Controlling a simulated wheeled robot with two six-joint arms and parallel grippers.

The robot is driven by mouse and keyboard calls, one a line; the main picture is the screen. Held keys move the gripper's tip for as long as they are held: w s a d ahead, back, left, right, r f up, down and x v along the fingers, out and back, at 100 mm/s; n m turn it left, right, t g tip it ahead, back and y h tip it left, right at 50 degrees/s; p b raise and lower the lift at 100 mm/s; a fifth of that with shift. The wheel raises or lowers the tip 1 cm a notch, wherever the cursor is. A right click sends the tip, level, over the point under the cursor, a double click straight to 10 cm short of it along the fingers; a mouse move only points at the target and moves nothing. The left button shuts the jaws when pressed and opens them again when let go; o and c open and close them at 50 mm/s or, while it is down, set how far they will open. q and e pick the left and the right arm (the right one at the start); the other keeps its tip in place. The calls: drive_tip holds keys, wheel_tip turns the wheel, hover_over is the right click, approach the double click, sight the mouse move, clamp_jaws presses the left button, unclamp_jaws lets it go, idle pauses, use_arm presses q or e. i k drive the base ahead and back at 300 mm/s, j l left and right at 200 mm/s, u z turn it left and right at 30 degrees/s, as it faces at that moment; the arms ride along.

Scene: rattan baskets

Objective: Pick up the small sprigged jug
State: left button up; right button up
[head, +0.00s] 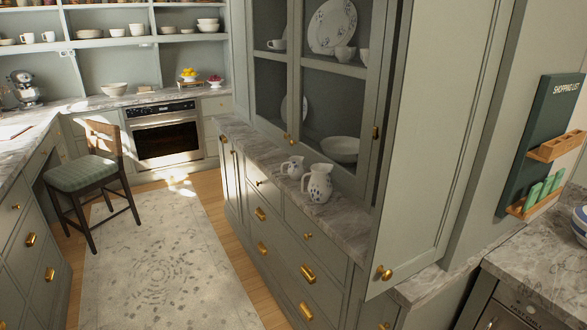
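Two white jugs with dark sprig patterns stand upright on the narrow marble ledge of the grey-green dresser. The small sprigged jug (293,167) is the farther one, to the left. The larger sprigged jug (318,184) stands nearer and to the right, close beside it. Neither of my grippers shows in the head view.
The marble ledge (235,131) is clear to the left of the jugs. Glass-fronted cabinet doors rise behind them, and an open cupboard door (445,130) stands to their right. A chair (95,170) stands across the rug (160,255); the floor before the dresser is free.

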sight(295, 171)
drive_tip(key=i+j+z, duration=0.15)
drive_tip(key=z, duration=0.3)
drive_tip(key=i+j+z, duration=0.1)
drive_tip(key=j+z, duration=0.15)
drive_tip(key=z, duration=0.2)
drive_tip(key=i+j+z, duration=0.1)
drive_tip(key=j+z, duration=0.15)
drive_tip(key=z, duration=0.2)
